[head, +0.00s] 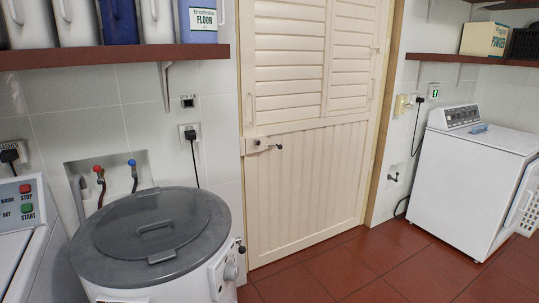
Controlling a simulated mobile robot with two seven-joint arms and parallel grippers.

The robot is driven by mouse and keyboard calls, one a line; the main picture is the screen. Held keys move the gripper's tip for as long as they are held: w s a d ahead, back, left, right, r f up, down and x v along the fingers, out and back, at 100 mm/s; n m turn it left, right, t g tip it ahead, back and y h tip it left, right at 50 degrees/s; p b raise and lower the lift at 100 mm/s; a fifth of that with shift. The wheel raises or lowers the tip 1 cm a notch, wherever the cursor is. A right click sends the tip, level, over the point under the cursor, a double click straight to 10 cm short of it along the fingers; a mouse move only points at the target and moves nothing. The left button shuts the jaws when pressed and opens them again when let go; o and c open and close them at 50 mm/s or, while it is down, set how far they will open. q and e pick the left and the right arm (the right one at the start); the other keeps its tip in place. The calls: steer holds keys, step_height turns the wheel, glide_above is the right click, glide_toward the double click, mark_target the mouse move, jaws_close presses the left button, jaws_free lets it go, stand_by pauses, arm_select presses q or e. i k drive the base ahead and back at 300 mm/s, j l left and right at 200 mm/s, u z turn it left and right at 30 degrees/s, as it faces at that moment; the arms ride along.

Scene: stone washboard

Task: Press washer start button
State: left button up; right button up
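At the left edge stands a white washer (45,255) with a control panel (13,213) facing up. Dark labels sit to the left of the buttons, partly cut by the picture's edge. The washer is only partly in view. Neither of my grippers is in the head view, so nothing of mine shows near the panel.
A round tub machine with a grey lid (155,237) stands right of the washer. A white machine (473,180) with an open side door (520,205) stands far right. A closed louvred door (310,110) is behind. Red tiled floor (370,270) is clear between them.

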mark_target(28, 207)
steer(key=u, duration=2.2)
